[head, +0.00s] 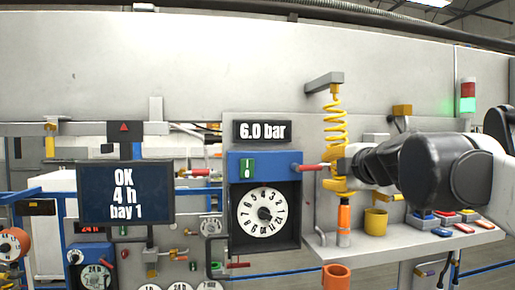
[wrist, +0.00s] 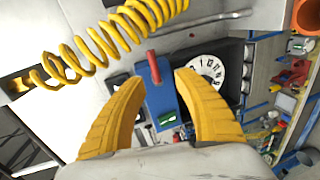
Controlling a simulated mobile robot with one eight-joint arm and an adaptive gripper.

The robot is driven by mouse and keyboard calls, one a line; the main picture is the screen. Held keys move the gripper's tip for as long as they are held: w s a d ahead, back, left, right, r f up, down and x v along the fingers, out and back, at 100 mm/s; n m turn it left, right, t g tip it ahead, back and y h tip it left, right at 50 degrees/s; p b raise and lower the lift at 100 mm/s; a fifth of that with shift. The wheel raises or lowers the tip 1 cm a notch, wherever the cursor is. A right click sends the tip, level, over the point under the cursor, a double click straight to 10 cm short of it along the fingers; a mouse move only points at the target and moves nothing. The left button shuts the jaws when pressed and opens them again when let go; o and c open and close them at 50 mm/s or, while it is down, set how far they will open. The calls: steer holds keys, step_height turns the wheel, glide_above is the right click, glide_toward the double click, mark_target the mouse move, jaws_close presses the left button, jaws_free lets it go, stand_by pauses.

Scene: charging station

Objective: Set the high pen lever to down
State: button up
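A red-tipped lever (head: 310,167) sticks out roughly level from the right side of a blue housing (head: 266,165) above a round chart dial (head: 262,212). I take it as the high pen lever, though no label reads clearly. In the wrist view the red lever (wrist: 152,62) and the blue housing (wrist: 160,98) show between my yellow fingers. My gripper (head: 329,172) is just right of the lever's tip in the head view. In the wrist view my gripper (wrist: 160,80) is open and empty. Whether a finger touches the lever I cannot tell.
A yellow coiled hose (head: 335,120) hangs from a bracket close to my gripper. It crosses the upper left of the wrist view (wrist: 95,45). An orange cylinder (head: 344,218) stands below my gripper. A screen (head: 125,192) stands left of the dial. Another red-handled lever (head: 238,265) is below.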

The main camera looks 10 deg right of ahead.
mark_target(315, 168)
steer(key=p+x, duration=0.1)
steer(key=x, duration=0.6)
steer(key=r+p+x, duration=0.1)
steer(key=x, duration=0.3)
steer(key=shift+d+r+p, duration=0.15)
steer(key=shift+d+p, duration=0.15)
jaws_close()
